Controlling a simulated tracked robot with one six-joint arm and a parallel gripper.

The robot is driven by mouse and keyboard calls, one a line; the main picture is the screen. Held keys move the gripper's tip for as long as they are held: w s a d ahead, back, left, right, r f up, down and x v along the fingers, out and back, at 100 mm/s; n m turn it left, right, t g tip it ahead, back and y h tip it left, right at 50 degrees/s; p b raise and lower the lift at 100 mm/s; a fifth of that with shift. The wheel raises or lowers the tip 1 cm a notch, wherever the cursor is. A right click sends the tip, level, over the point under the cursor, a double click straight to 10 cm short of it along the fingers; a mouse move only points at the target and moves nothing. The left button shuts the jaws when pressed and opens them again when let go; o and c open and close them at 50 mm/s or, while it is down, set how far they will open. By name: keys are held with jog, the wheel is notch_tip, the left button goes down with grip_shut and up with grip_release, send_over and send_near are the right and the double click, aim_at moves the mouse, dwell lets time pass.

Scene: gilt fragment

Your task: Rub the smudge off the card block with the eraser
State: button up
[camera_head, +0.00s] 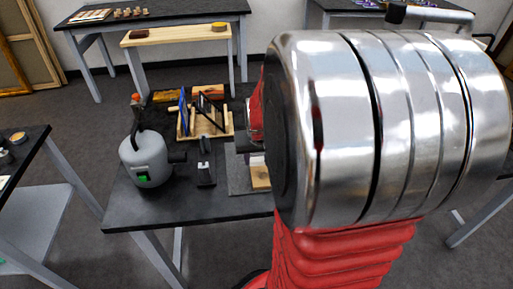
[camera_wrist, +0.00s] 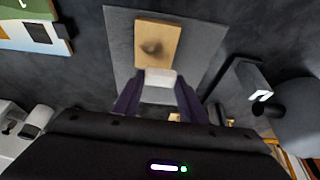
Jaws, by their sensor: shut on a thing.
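My gripper (camera_wrist: 160,92) is shut on a white eraser (camera_wrist: 160,78), held between its two dark fingers. The tan card block (camera_wrist: 166,36) lies on a grey mat (camera_wrist: 118,35), just beyond the eraser in the wrist view. A dark smudge (camera_wrist: 152,47) shows near the middle of the block's face. The eraser overlaps the block's near edge in this view; I cannot tell whether they touch. In the head view the card block (camera_head: 261,177) shows partly, with the white eraser (camera_head: 257,159) by it; my arm hides most of the gripper and mat.
On the dark table (camera_head: 125,205), a grey rounded machine (camera_head: 148,160) with a green switch and a black stand (camera_head: 205,168) are left of the mat. A wooden rack (camera_head: 185,126) with upright panels stands behind. The table's front left is clear.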

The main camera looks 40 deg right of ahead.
aim_at(257, 161)
jog(key=shift+r, duration=2.2)
